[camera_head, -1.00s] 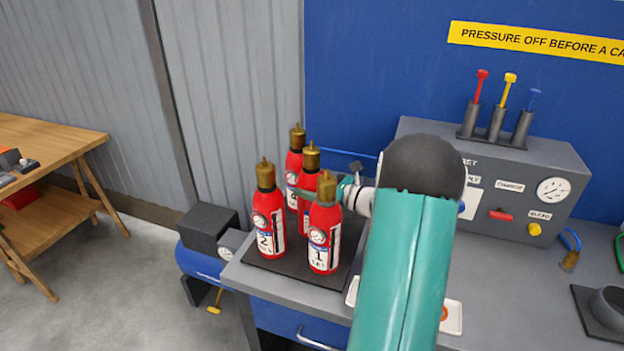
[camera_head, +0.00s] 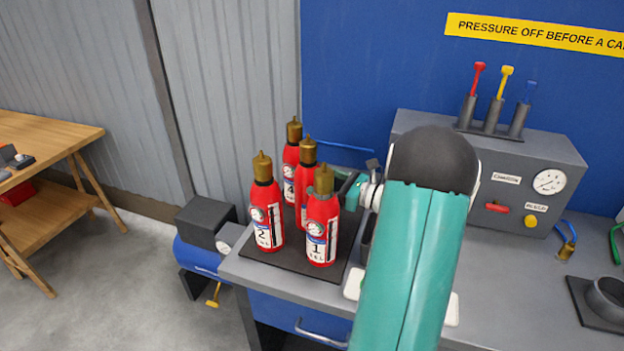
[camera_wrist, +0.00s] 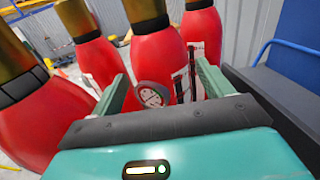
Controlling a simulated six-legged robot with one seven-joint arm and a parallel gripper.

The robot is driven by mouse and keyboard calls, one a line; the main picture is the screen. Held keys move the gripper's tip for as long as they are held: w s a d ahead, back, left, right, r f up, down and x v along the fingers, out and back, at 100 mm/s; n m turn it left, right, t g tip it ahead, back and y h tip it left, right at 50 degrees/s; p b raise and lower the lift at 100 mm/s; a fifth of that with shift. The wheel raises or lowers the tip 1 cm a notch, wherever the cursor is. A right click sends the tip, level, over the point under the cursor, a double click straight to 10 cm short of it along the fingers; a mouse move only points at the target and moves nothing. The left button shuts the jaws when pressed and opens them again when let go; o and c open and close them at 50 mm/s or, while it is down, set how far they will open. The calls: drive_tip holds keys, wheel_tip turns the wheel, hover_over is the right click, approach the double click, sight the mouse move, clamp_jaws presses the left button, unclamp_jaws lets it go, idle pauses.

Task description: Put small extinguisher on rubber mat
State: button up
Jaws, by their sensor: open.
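Several red extinguishers with brass tops stand upright and close together on the black rubber mat (camera_head: 290,264). Label 2 is on the front left one (camera_head: 265,214), label 1 on the front right one (camera_head: 321,229), and label 4 on the back one (camera_head: 290,170). Another (camera_head: 307,178) stands between them, its label mostly hidden. My gripper (camera_head: 346,187) is open just right of the group. In the wrist view, my open gripper (camera_wrist: 163,88) faces one extinguisher (camera_wrist: 157,62) with a round gauge; it appears between the fingers. The fingers do not visibly grip it.
A dark round holder (camera_head: 606,300) sits at the right edge. A blue compressor (camera_head: 200,254) is beside the bench, and a wooden table (camera_head: 50,150) stands at the left.

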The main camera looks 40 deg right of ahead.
drive_tip(key=v, duration=0.7)
idle(0.5)
